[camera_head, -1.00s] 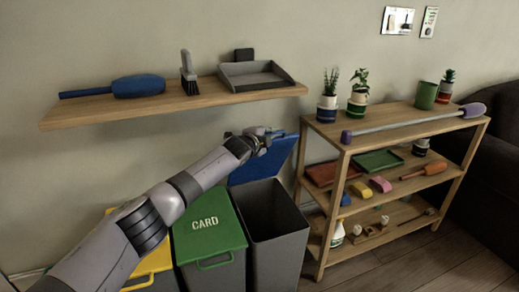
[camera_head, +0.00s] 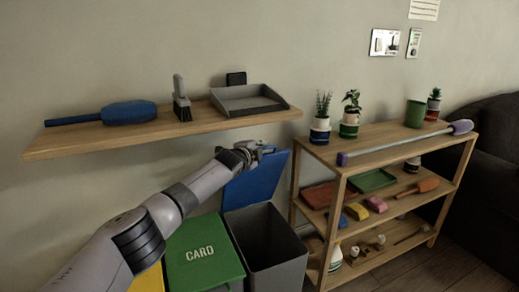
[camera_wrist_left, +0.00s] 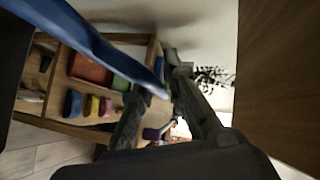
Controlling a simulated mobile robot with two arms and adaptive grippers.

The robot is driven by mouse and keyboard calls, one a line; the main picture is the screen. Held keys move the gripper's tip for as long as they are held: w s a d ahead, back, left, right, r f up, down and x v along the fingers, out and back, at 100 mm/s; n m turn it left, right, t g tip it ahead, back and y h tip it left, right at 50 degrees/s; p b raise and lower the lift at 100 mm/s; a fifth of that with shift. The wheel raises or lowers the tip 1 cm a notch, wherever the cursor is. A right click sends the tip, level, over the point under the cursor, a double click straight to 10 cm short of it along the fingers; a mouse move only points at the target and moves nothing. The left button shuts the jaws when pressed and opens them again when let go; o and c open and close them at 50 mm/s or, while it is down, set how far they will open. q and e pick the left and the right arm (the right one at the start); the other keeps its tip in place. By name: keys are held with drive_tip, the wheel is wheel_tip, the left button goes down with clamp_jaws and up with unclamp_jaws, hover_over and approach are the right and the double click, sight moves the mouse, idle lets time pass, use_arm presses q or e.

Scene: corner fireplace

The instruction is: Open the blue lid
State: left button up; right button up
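The blue lid (camera_head: 257,182) stands raised and tilted at the back of a dark grey bin (camera_head: 280,262). The bin's mouth is uncovered. My left gripper (camera_head: 262,152) is at the lid's upper edge, close to the wall. In the left wrist view the blue lid (camera_wrist_left: 88,38) crosses from the upper left and reaches the fingertips. The fingers of my left gripper (camera_wrist_left: 160,88) stand apart with a gap between them. Whether they touch the lid is unclear. My right gripper is not in view.
A wooden wall shelf (camera_head: 75,145) with a duster, brush and dustpan hangs above my left arm. A green lid (camera_head: 203,252) marked CARD is left of the bin. A wooden rack (camera_head: 375,156) with plants and tools stands close on the right.

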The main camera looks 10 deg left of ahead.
use_arm(q)
drive_tip(key=o, duration=0.3)
drive_tip(key=shift+s, duration=0.2)
drive_tip(key=shift+s+f, duration=0.1)
drive_tip(key=shift+s, duration=0.1)
drive_tip(key=v, duration=1.1)
drive_tip(key=shift+s+a, duration=0.1)
drive_tip(key=shift+a, duration=0.05)
